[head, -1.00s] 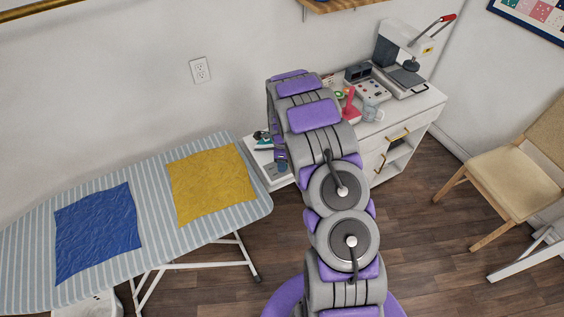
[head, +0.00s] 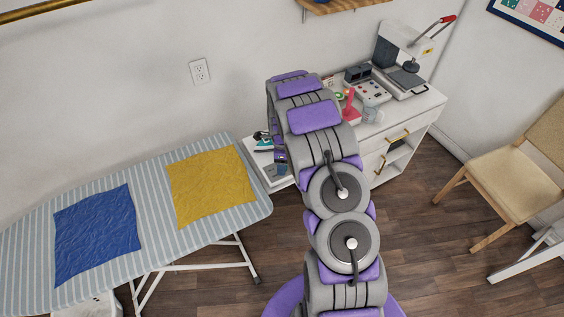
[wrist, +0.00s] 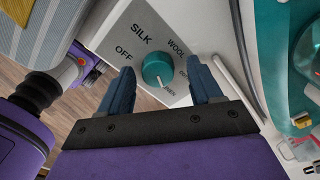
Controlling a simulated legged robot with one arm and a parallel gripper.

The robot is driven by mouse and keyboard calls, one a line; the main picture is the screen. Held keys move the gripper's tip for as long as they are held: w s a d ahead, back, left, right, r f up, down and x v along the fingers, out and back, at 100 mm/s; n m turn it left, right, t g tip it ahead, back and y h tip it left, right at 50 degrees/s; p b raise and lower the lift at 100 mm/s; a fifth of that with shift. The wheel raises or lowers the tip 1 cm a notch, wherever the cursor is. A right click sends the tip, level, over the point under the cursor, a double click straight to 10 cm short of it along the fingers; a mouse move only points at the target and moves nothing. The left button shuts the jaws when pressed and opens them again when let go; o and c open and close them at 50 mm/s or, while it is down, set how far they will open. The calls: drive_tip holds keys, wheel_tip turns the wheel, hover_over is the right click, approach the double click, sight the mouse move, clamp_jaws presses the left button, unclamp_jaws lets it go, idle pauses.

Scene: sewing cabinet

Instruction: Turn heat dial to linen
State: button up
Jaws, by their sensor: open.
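The heat dial (wrist: 156,68) is a round teal knob on a grey panel (wrist: 118,38) in the wrist view. The labels SILK, OFF and WOOL are readable around it. A partly covered label ending in "NEN" sits below the knob, and another at its right is too small to read. The knob's white mark points down, close to the "NEN" label. My gripper (wrist: 158,66) is open, with one blue finger on each side of the knob. I cannot tell whether they touch it. In the head view my arm hides most of the gripper and the dial.
A teal iron (wrist: 295,65) lies right of the panel; it also shows in the head view (head: 261,137). The striped ironing board (head: 150,178) with yellow and blue cloths is at left. A red-handled press (head: 402,62) stands on the white cabinet. A chair (head: 510,165) is at right.

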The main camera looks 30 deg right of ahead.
wheel_tip(320, 180, up, 17)
drive_tip(key=p, duration=0.1)
idle(0.3)
idle(0.5)
drive_tip(key=s+a+r+n+b, duration=0.2)
drive_tip(key=s+a+r+n, duration=0.45)
drive_tip(key=s, duration=0.35)
drive_tip(key=s+a+r+n+b, duration=0.1)
drive_tip(key=s+a+n, duration=0.2)
drive_tip(key=s, duration=0.7)
drive_tip(key=s+a+r+n+g+b, duration=0.1)
drive_tip(key=s+a+n, duration=0.2)
drive_tip(key=s+n, duration=0.5)
drive_tip(key=s+a+r+n+b, duration=0.1)
drive_tip(key=s+a+n, duration=0.2)
drive_tip(key=s, duration=0.9)
drive_tip(key=n, duration=0.3)
drive_tip(key=shift+a+g, duration=0.4)
drive_tip(key=shift+s+f+n, duration=0.1)
drive_tip(key=shift+s+n, duration=0.35)
drive_tip(key=shift+c, duration=0.3)
